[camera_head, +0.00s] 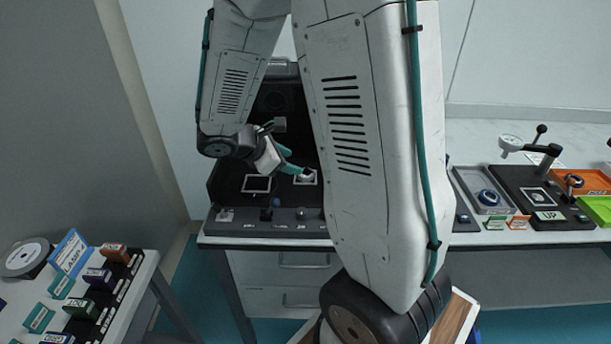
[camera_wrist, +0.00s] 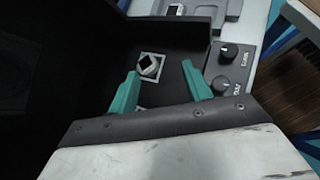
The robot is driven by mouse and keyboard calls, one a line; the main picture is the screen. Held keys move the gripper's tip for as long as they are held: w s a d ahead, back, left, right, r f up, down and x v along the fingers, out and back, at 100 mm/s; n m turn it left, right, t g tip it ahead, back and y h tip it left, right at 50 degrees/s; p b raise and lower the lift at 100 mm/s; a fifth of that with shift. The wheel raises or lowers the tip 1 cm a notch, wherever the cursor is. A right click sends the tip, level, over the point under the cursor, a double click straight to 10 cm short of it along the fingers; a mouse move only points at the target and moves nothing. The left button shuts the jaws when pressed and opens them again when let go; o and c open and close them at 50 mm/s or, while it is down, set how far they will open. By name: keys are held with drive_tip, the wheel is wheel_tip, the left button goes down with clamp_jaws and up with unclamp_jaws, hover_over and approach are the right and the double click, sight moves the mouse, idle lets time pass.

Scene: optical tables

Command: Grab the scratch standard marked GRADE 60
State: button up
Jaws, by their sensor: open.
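My gripper (camera_head: 292,168) reaches into the black open-fronted box on the back bench. In the wrist view its two teal fingers (camera_wrist: 159,72) are apart with nothing between them. A small dark block with a pale top (camera_wrist: 149,66) sits on a white-framed square just past the fingertips; I cannot read any mark on it. On the left table, a black rack (camera_head: 122,284) holds a row of labelled blocks: orange-brown (camera_head: 113,252), purple (camera_head: 98,276), green (camera_head: 80,305) and blue (camera_head: 57,338). Their labels are too small to read, so I cannot tell which is GRADE 60.
The black box (camera_head: 222,190) has walls around the gripper and a front panel with knobs (camera_wrist: 222,84). A second white-framed square (camera_head: 257,184) in it is empty. To the right stand a grey tray (camera_head: 466,186), a lever press (camera_head: 541,152) and orange and green trays.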

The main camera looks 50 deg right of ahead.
sight(304, 173)
drive_tip(key=w+f+n, duration=0.1)
drive_tip(key=f, duration=0.1)
drive_tip(key=w+d+f+n+h, duration=0.1)
drive_tip(key=f+n, duration=0.1)
drive_tip(key=w+d+f+n+t, duration=0.1)
drive_tip(key=w+f, duration=0.1)
drive_tip(key=f, duration=0.1)
drive_tip(key=shift+w+d+n, duration=0.1)
drive_tip(key=shift+d+n, duration=0.1)
drive_tip(key=shift+n, duration=0.1)
drive_tip(key=x, duration=0.7)
drive_tip(key=shift+d, duration=0.35)
drive_tip(key=c, duration=0.7)
